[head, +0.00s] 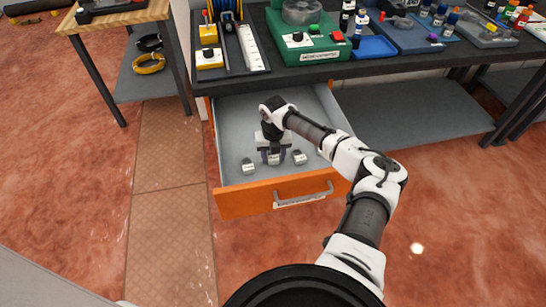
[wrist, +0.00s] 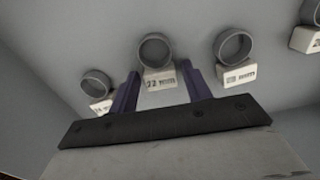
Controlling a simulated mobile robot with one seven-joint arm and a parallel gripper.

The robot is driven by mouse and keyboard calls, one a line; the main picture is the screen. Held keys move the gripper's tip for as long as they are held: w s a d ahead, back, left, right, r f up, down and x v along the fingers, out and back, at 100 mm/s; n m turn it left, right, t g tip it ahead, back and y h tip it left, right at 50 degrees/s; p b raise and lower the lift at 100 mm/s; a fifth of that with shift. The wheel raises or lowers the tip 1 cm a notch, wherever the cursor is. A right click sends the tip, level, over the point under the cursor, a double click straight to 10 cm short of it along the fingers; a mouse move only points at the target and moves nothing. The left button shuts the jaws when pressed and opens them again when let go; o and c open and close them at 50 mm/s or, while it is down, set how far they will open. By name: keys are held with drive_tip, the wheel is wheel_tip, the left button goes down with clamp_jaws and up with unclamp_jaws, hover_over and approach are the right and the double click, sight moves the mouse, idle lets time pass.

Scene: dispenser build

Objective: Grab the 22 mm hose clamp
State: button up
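The 22 mm hose clamp (wrist: 155,50) is a grey ring on a white block whose label reads "22" in the wrist view. It sits in the open drawer, and its block also shows under my gripper in the head view (head: 273,159). My gripper (wrist: 159,72) is open, with one dark finger on each side of the 22 mm block in the picture. The gripper (head: 273,150) is low over the drawer. I cannot tell whether the fingers touch the block. The ring looks whole and is not gripped.
Similar clamps on white blocks stand on the left (wrist: 95,84) and right (wrist: 233,45), with another at the far right edge (wrist: 311,14). The drawer has an orange front (head: 285,192). The workbench (head: 380,66) overhangs its back. Free drawer floor lies behind the clamps.

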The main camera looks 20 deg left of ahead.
drive_tip(key=c, duration=0.8)
drive_tip(key=shift+r, duration=0.2)
